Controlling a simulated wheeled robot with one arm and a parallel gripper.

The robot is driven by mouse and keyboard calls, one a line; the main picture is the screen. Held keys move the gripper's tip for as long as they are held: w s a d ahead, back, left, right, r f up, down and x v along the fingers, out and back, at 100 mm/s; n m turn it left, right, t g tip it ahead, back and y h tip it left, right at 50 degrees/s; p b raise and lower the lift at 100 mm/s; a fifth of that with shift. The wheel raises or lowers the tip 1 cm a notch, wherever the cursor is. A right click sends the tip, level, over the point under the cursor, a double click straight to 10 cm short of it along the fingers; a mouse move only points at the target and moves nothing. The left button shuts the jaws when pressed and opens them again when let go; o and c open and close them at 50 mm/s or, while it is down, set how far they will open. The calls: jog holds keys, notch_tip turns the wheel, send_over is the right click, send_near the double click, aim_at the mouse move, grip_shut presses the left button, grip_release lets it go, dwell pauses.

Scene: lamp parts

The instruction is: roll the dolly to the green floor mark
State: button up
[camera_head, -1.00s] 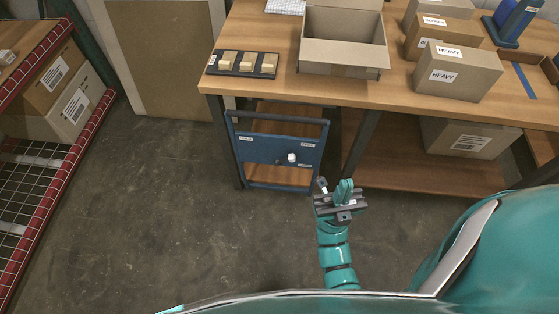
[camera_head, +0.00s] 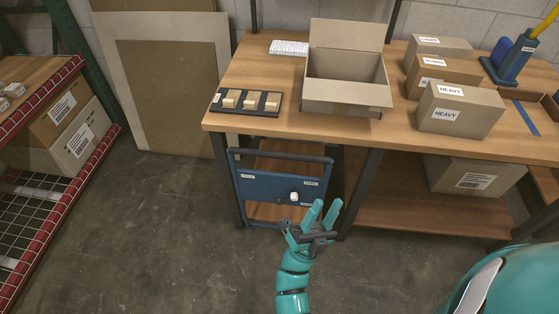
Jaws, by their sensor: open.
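The dolly (camera_head: 265,187) is a blue panel with a dark handle bar along its top, small labels and a white knob. It stands upright under the left part of the workbench. My gripper (camera_head: 316,217) is open and empty, just right of and in front of the dolly's lower right corner, near the white knob (camera_head: 294,197). I cannot tell whether it touches the dolly; a gap seems to show. No green floor mark shows in view.
A red-edged wire rack (camera_head: 62,185) stands at left. Grey floor (camera_head: 150,220) between rack and dolly is clear. A bench leg (camera_head: 359,190) stands right of the dolly.

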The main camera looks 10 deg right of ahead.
jog(key=w+a+f+n+y, duration=0.2)
jog(key=w+a+f+y, duration=0.2)
jog(key=w+f+y, duration=0.35)
jog(key=y, duration=1)
send_near(279, 156)
jog(key=shift+m+h, duration=0.25)
jog(key=shift+m, duration=0.05)
jog(key=p+x, duration=0.1)
jog(key=x, duration=0.1)
jog(key=p+x, duration=0.1)
jog(key=x, duration=0.2)
jog(key=p+x, duration=0.1)
jog(key=x, duration=0.2)
jog(key=shift+w+f, duration=0.3)
jog(key=shift+f, duration=0.05)
jog(key=shift+x, duration=1.05)
jog(key=shift+f, duration=0.1)
grip_shut()
